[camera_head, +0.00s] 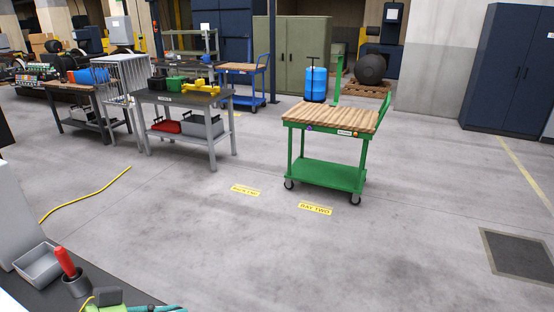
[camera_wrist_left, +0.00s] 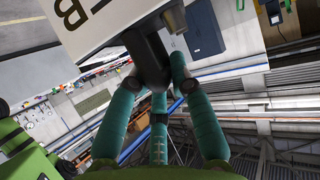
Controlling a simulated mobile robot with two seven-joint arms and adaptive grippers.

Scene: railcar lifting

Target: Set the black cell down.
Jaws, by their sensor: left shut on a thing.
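In the left wrist view, the teal fingers of my left gripper (camera_wrist_left: 155,90) are closed around a dark part of the black cell (camera_wrist_left: 148,58). A white face with a black letter B (camera_wrist_left: 90,22) shows just beyond the fingers; I cannot tell whether it belongs to the cell. In the head view, only a green and teal piece, apparently of my gripper, shows at the bottom left edge, and the cell is not visible there. My right gripper is not identifiable in either view.
A dark worktop (camera_head: 95,276) at lower left holds a grey tray (camera_head: 38,264) and a red-handled tool (camera_head: 65,262) in a dark cup. A green cart (camera_head: 330,172) with a wooden top stands mid-floor behind the BAY TWO label (camera_head: 314,208). A grey bench (camera_head: 185,98) stands left. Floor in front is clear.

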